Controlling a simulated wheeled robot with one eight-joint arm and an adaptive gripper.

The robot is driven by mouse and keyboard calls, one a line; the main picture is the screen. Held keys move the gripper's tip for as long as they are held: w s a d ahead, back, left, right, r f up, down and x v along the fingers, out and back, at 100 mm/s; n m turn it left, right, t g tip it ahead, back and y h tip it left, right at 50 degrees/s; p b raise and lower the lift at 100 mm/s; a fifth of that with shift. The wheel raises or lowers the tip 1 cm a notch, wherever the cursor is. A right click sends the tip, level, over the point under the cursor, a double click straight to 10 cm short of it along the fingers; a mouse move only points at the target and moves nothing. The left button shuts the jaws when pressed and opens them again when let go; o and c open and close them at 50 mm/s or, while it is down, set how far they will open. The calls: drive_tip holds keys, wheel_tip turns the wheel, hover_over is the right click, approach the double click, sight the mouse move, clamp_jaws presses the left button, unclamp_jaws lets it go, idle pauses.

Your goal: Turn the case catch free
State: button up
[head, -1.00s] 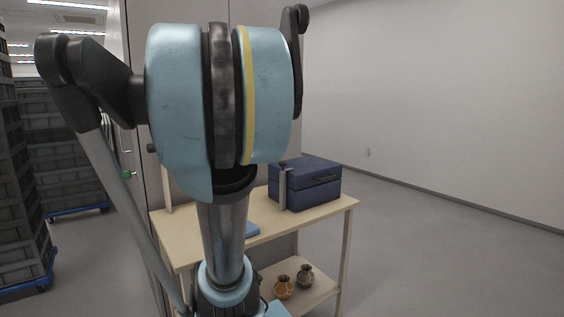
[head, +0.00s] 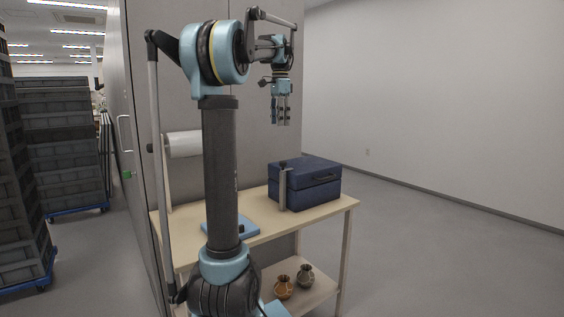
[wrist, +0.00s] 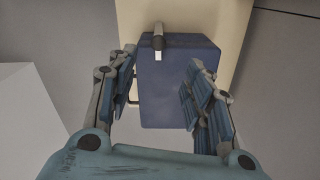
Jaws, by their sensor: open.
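The blue case (head: 309,184) stands closed on the wooden table, with a dark handle on its front. The case catch (head: 283,185) is an upright grey metal strip with a dark top at the case's left side. In the wrist view the case (wrist: 178,90) lies below and between my fingers, and the catch (wrist: 158,42) shows at its far edge. My gripper (head: 283,122) is open and empty, pointing down well above the case. In the wrist view my gripper (wrist: 160,92) has its two fingers spread wide apart.
The table (head: 262,228) carries a blue flat piece (head: 240,227) left of the case. Two small pots, orange (head: 284,287) and grey (head: 305,275), stand on the lower shelf. A white roll (head: 185,144) is behind my arm. Stacked grey crates (head: 60,150) stand far left. The right floor is clear.

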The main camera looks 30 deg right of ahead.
drive_tip(key=shift+m, duration=0.3)
drive_tip(key=f, duration=0.5)
drive_tip(key=d+f, duration=0.1)
drive_tip(key=f, duration=1.1)
drive_tip(key=shift+d, duration=0.15)
